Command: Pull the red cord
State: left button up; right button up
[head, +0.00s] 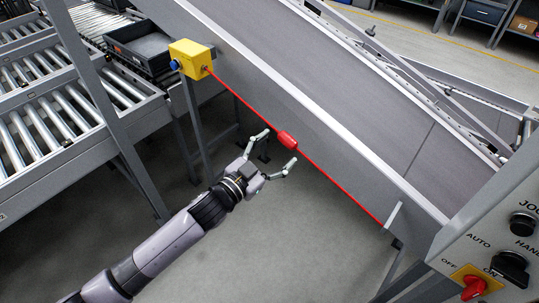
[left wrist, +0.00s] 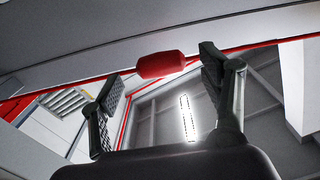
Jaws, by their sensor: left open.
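The red cord (head: 330,174) runs taut at a slant along the side of the grey conveyor, from a yellow switch box (head: 190,59) with a blue button down to a bracket at lower right. A thick red grip piece (head: 287,140) sits on the cord near its middle. My left gripper (head: 278,152) is open, its two fingers spread near this piece. In the left wrist view the red piece (left wrist: 161,65) shows beyond and between the open fingertips. I see no finger closed on it. My right gripper is not in view.
A roller conveyor (head: 60,115) with a dark tray (head: 143,47) stands at left. A grey inclined conveyor (head: 330,80) fills the upper right. A control panel (head: 500,245) with a red knob is at lower right. Grey posts stand left of my arm.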

pick_arm(q)
jog(key=v, duration=1.2)
jog(key=shift+f, duration=0.1)
